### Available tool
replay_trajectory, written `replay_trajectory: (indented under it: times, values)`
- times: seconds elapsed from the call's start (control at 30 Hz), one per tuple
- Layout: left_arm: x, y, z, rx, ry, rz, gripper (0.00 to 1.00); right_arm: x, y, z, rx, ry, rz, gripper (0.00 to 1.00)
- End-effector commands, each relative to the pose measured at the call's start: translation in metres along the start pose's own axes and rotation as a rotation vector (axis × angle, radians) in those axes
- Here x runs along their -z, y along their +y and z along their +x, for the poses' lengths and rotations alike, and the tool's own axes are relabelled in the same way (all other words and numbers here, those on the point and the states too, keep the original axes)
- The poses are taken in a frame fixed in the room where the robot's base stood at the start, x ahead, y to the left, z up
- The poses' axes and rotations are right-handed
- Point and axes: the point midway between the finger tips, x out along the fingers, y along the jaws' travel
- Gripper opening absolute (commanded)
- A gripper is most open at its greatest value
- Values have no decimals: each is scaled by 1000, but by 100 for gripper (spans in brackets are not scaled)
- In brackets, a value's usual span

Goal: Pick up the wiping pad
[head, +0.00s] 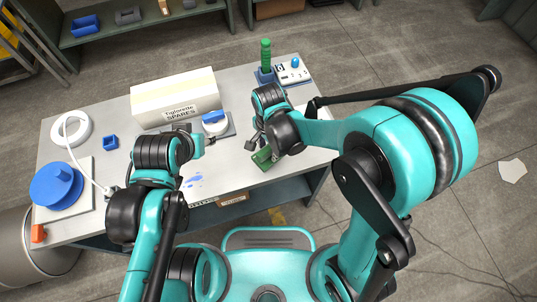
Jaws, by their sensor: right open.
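A green block-like item (263,158), which looks like the wiping pad, lies on the grey table's front right part. My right gripper (256,141) is open, with its dark fingers just above and behind the pad. I cannot tell whether they touch it. The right wrist hides some of the area around the pad. My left gripper (207,140) is above the middle of the table, to the left of the pad and apart from it. Its fingers are too small to judge.
A white spares box (175,92) stands at the back. A blue-and-white part (214,121) sits near my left gripper. A green-handled tool (265,55) stands in a blue holder at the back right. A blue round part (56,184) and white ring (71,128) are left.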

Motion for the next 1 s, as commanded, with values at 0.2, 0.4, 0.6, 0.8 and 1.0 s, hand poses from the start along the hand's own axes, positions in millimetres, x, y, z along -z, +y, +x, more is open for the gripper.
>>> replay_trajectory:
  times: [0.2, 0.4, 0.6, 0.8, 1.0]
  values:
    - [1, 0, -1, 0, 0, 0, 40, 0, 0, -2, 0, 0, 0, 32]
    - [1, 0, -1, 0, 0, 0, 40, 0, 0, -2, 0, 0, -1, 0]
    - [1, 0, -1, 0, 0, 0, 40, 0, 0, -2, 0, 0, 0, 0]
    - [4, 0, -5, 0, 0, 0, 40, 0, 0, -10, 0, 0, 0, 0]
    - [12, 0, -17, 0, 0, 0, 40, 0, 0, -38, 0, 0, -1, 0]
